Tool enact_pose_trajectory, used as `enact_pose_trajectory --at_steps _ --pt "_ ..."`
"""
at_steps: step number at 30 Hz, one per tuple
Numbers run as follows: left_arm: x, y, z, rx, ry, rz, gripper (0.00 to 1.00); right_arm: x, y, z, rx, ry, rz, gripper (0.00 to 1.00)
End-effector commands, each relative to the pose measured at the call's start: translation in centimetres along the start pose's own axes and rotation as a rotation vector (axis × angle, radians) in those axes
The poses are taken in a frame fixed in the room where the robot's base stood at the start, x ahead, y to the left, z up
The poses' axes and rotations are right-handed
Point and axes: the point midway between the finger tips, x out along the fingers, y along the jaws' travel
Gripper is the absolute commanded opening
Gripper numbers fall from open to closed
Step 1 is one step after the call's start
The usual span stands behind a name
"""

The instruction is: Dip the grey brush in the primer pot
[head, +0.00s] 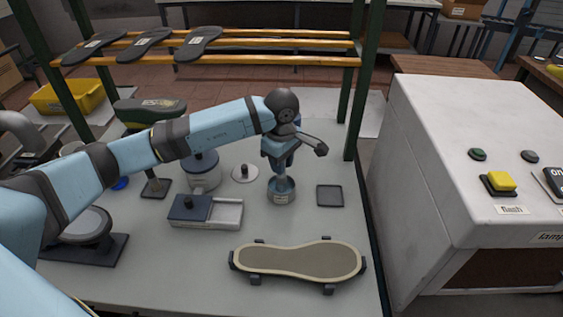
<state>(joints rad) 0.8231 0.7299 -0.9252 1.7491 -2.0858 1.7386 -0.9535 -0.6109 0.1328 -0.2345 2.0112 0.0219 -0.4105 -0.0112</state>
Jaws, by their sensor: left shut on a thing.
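My left gripper (282,165) points down directly above a small round blue-grey pot (281,198), which I take for the primer pot. The gripper is shut on a thin grey shape, which I take for the grey brush (283,182). The brush's lower end is at the pot's mouth and appears to be inside it. The bristles are hidden, and I cannot tell how deep they are. The pot's label is too small to read. My right gripper is not in view.
A sole (298,260) lies in a holder in front. A small square tray (330,195) is right of the pot. A blue-lidded box (190,207), a grey canister (203,171) and a white disc (245,173) stand left. A rack (210,59) holds soles behind; a white machine (440,150) stands right.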

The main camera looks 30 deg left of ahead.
Motion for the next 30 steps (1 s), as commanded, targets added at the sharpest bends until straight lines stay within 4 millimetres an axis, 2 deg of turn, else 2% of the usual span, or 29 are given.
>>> enact_pose_trajectory --at_steps 11,30 --pt "-0.2 -0.1 0.1 0.001 0.000 -0.003 0.00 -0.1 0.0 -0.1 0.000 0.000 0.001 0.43" --pt "-5.4 0.0 0.0 0.000 0.001 0.000 0.00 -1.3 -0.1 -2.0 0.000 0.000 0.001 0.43"
